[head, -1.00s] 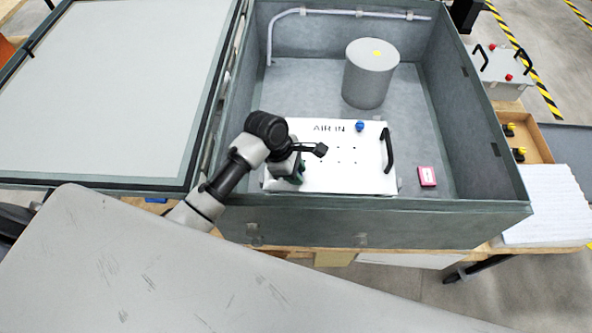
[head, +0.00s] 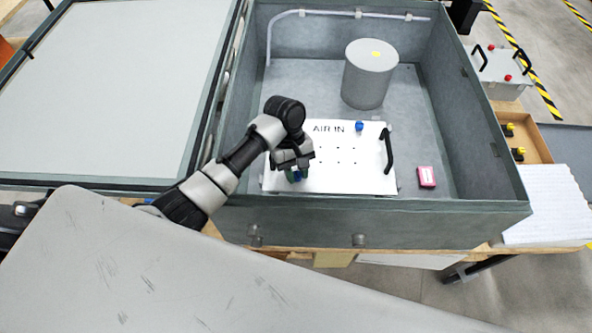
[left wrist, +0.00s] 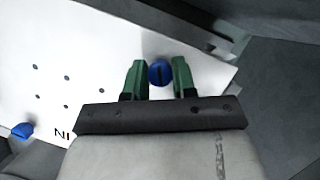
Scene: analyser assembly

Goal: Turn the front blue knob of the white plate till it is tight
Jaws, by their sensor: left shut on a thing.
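The white plate (head: 345,178) marked AIR IN lies in the front part of the grey open case. Its front blue knob (left wrist: 160,73) sits between the green fingertips of my left gripper (left wrist: 158,78) in the left wrist view. My left gripper (head: 297,174) points down at the plate's front left and is shut on this knob. In the head view the gripper mostly hides the knob. The other blue knob (head: 359,126) stands at the plate's back edge and also shows in the left wrist view (left wrist: 22,130). My right gripper is not in view.
A black handle (head: 388,150) stands on the plate's right side. A pink box (head: 426,177) lies right of the plate. A grey cylinder (head: 368,80) stands behind it. The case's front wall (head: 400,215) rises close to my left gripper.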

